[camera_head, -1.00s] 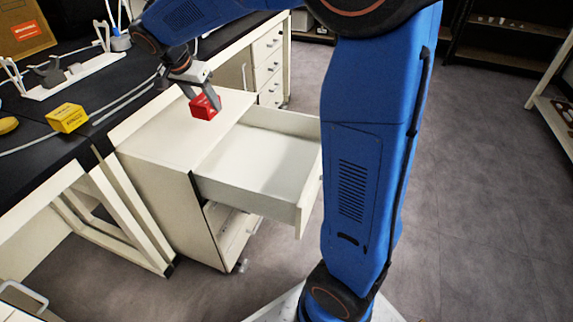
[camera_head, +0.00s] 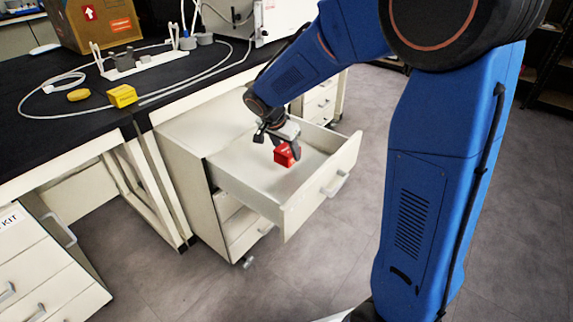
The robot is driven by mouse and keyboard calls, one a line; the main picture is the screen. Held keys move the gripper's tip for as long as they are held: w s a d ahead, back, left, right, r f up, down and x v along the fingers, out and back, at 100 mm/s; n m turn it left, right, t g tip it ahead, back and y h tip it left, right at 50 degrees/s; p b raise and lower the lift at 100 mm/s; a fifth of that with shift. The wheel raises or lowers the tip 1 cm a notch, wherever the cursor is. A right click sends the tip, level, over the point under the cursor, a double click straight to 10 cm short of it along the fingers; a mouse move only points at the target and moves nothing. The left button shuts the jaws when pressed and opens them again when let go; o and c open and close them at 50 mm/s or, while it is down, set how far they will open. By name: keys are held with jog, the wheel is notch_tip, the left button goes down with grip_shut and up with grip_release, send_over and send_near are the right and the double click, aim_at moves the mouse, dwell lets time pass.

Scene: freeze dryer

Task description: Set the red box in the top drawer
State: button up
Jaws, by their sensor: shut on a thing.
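The red box (camera_head: 285,155) is held between the fingers of my gripper (camera_head: 286,146). It is over the open top drawer (camera_head: 240,182), near the middle of the drawer's inside. I cannot tell whether the box touches the drawer floor or hangs a little above it. The top drawer is pulled out of the white cabinet (camera_head: 183,168) and its floor looks empty apart from the box. The gripper points down, and part of its fingers is hidden behind the wrist and the box.
A yellow box (camera_head: 122,95) and a yellow round item (camera_head: 78,95) lie on the black bench (camera_head: 60,135) with a grey cable (camera_head: 165,92). A cardboard box (camera_head: 95,22) stands behind. The drawer front (camera_head: 325,182) rises as a wall at the right.

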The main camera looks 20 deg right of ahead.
jog(key=shift+f, duration=2.8)
jog(key=shift+f, duration=0.1)
jog(key=o, duration=1.1)
